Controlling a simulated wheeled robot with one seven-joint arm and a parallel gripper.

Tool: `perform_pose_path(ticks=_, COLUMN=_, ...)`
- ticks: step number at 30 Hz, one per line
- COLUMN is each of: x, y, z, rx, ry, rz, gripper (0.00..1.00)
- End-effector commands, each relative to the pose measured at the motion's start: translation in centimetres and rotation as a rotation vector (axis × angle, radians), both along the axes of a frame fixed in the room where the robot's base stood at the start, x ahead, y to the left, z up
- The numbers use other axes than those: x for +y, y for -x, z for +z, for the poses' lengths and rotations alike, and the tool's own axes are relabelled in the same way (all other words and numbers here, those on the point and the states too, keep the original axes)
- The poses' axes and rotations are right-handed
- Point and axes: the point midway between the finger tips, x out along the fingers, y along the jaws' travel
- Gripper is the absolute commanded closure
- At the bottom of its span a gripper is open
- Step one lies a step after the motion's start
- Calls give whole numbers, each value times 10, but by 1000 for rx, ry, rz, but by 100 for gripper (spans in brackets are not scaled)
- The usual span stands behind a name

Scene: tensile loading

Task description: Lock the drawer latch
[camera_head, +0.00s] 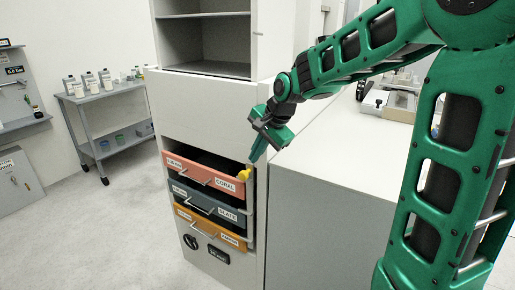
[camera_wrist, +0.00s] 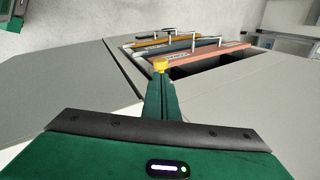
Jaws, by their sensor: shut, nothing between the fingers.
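The cabinet holds a stack of three labelled drawers: a coral one (camera_head: 205,174) on top, a slate one (camera_head: 208,203) in the middle and an amber one (camera_head: 210,229) at the bottom. The coral drawer's front stands forward, with a dark gap above it. A yellow knob, seemingly the latch (camera_head: 244,175), is at the right edge by the coral drawer; it also shows in the wrist view (camera_wrist: 160,65). My gripper (camera_head: 255,158) is shut and empty, pointing down just above the yellow knob. In the wrist view its fingertips overlap the knob's near side; I cannot tell whether they touch.
A grey counter (camera_head: 330,150) stands right of the cabinet, under my arm. Open shelves (camera_head: 205,40) are above the drawers. A cart (camera_head: 105,115) with bottles stands at the back left. The floor (camera_head: 110,220) before the drawers is clear.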

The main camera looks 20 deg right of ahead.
Motion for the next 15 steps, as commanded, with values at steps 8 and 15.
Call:
perform_pose_path(ticks=8, x=9, y=-20, z=-45, rx=3, ry=1, rz=1, gripper=100)
perform_pose_path(ticks=15, x=14, y=-30, z=-64, rx=1, ry=0, rz=1, gripper=100)
